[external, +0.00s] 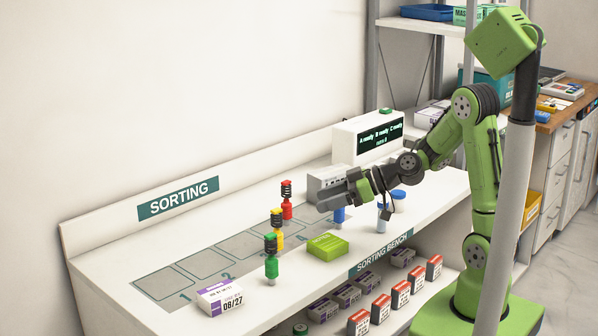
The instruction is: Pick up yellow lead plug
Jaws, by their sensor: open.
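The yellow lead plug (277,238) stands upright on the sorting bench (190,318), between a green plug (271,262) in front of it and a red plug (287,208) behind it.
A green box (327,246) lies right of the plugs, and a white-purple box (219,298) at front left. A vial with a blue cap (381,222) stands right of my gripper. A grey device (322,182) and a display box (345,143) stand behind.

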